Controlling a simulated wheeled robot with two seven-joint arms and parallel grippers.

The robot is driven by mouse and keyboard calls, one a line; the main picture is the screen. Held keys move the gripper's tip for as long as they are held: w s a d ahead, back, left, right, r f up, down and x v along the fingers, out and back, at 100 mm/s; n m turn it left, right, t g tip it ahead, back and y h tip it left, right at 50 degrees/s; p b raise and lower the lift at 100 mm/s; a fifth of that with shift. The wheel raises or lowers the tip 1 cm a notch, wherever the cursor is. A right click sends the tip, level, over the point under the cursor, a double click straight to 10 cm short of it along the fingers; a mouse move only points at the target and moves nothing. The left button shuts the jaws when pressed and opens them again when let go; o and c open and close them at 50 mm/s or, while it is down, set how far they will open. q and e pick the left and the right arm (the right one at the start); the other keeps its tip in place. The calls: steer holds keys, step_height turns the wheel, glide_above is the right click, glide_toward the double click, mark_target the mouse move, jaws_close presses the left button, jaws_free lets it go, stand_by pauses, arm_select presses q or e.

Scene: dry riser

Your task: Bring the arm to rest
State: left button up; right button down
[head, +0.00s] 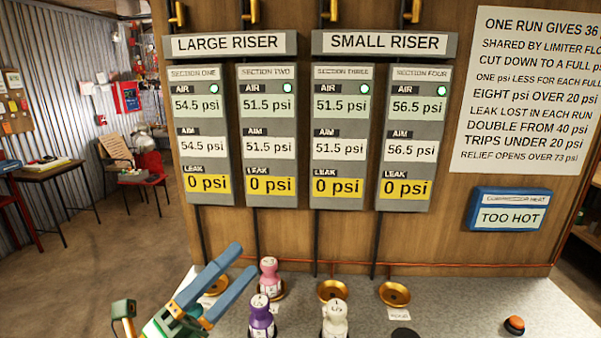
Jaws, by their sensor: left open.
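My left gripper (239,261) is at the bottom left of the head view, above the speckled counter. Its two blue fingers point up and to the right, with a gap between them and nothing held. The fingertips are left of a pink knobbed piece (269,273) and in front of a brass dish (217,286), which they partly cover. A purple knobbed piece (262,316) stands nearer, right of the gripper. My right gripper is not in view.
A white knobbed piece (335,318) stands mid-counter. Two brass dishes, (333,290) and (394,292), sit empty behind. An orange button (514,324) is at right. Four-section gauges hang above; each leak reads 0 psi. The heat sign (512,216) reads TOO HOT.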

arm_select(q)
steer(key=w+a+f+n+t+y, duration=0.1)
steer(key=a+f+n+t+y, duration=0.15)
steer(key=n+y, duration=0.4)
steer(key=w+a+f+n+t+y, duration=0.1)
steer(key=a+f+n+t+y, duration=0.15)
steer(key=a+n+y, duration=0.35)
steer(key=s+a+f+n+g+y, duration=0.1)
steer(key=a+f+n+g+y, duration=0.15)
steer(key=f+n, duration=0.4)
steer(key=s+a+f+n+g+y, duration=0.1)
steer(key=s+f+n+g+y, duration=0.15)
steer(key=f+n+g, duration=0.4)
steer(key=s+d+f+n+g+h, duration=0.3)
steer(key=s+f+g, duration=0.6)
steer(key=s+f, duration=0.75)
steer(key=s+d+f+g+y, duration=0.1)
steer(key=s+f, duration=0.1)
steer(key=f, duration=0.6)
steer(key=s+d+f+y, duration=0.1)
steer(key=f, duration=0.7)
steer(key=s+a+f+g, duration=0.1)
steer(key=s+a+f, duration=0.1)
steer(key=s+f, duration=0.9)
steer(key=shift+s+a+m+g, duration=0.3)
steer(key=shift+s+m, duration=0.15)
steer(key=shift+s, duration=0.45)
